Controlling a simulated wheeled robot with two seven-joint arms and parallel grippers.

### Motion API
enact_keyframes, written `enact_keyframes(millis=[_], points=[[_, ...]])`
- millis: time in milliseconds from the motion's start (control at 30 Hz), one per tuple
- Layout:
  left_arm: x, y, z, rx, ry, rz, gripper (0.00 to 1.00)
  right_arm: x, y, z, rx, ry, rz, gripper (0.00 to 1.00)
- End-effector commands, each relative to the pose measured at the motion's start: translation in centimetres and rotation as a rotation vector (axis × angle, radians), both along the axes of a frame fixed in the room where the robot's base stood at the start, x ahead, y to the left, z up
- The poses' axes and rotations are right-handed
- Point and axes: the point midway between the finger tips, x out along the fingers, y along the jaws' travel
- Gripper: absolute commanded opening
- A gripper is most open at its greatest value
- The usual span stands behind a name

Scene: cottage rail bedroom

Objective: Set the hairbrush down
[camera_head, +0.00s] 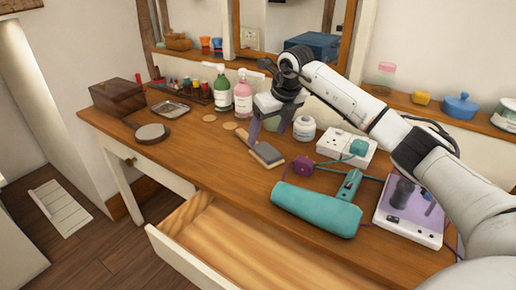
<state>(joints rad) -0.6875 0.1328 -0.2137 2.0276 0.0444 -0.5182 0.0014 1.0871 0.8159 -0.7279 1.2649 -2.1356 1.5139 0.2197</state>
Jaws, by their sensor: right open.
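The hairbrush (267,153) lies on the wooden dressing table (208,160), near its middle. Its dark grey head points toward the front right, and its wooden handle runs back and left. My right gripper (268,134) reaches in from the right and points down just behind the brush head. Its jaws are open, with one dark finger close to the handle. I cannot tell whether that finger touches the brush. My left gripper is not in view.
A teal hair dryer (318,208) lies to the right, in front of a white socket block (346,146). A green bottle (222,90), a pink bottle (243,94) and a white jar (304,128) stand near the gripper. An open drawer (215,250) juts out in front.

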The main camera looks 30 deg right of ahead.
Motion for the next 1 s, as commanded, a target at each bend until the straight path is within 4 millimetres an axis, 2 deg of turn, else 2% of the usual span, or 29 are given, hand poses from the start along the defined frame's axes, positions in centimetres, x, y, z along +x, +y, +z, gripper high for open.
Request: enact_keyframes(millis=[133, 500, 800, 1000], points=[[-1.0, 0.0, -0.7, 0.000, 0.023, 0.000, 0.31, 0.5, 0.1, -1.1, 0.000, 0.000, 0.002, 0.72], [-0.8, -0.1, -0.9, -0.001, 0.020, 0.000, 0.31, 2.2, 0.6, -5.5, 0.001, 0.000, 0.000, 0.72], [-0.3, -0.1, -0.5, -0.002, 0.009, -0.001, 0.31, 2.4, 0.6, -5.9, 0.000, -0.001, 0.001, 0.72], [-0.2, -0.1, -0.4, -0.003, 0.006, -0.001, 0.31, 2.4, 0.6, -5.8, 0.000, -0.001, 0.001, 0.38]])
